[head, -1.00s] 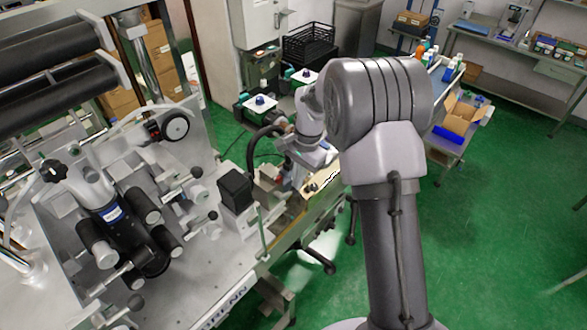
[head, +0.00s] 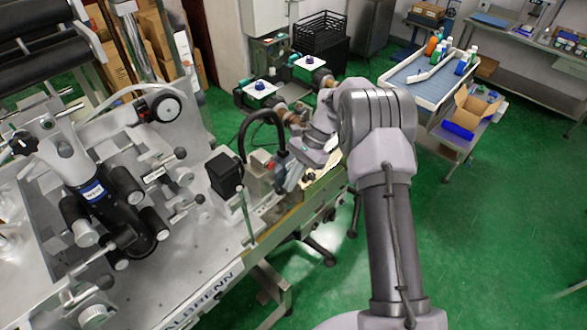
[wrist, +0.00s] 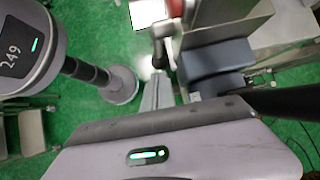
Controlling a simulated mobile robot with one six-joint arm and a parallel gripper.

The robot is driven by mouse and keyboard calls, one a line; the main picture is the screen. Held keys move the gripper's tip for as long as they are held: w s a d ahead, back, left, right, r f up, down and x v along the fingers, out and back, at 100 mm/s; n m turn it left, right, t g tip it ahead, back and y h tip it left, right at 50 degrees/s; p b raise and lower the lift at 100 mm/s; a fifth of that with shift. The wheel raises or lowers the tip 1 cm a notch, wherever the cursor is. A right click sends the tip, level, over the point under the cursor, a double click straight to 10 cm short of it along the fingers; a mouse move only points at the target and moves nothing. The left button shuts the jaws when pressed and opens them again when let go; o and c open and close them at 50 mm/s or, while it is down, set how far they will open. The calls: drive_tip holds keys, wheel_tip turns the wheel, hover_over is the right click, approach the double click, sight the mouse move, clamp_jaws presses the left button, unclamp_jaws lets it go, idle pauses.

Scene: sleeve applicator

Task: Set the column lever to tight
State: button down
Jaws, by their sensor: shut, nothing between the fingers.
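The column of the sleeve machine (head: 95,195) is a tilted silver-and-black unit with a blue label and several rollers, at the left of the head view. A black-knobbed lever (head: 22,143) sticks out at its upper end; I cannot tell for sure that this is the column lever, nor read its setting. My gripper (head: 291,178) is beyond the machine's right end, well to the right of the column and apart from it. In the wrist view the narrow grey fingers (wrist: 158,92) look together and empty, pointing towards a red-and-white part. The column is not recognisable there.
Round knobs and small levers crowd the machine plate. A tray table (head: 425,80) with bottles stands behind my arm. The green floor at right is clear.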

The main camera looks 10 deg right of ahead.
drive_tip(key=shift+b+x, duration=0.8)
drive_tip(key=shift+x, duration=0.1)
idle(0.9)
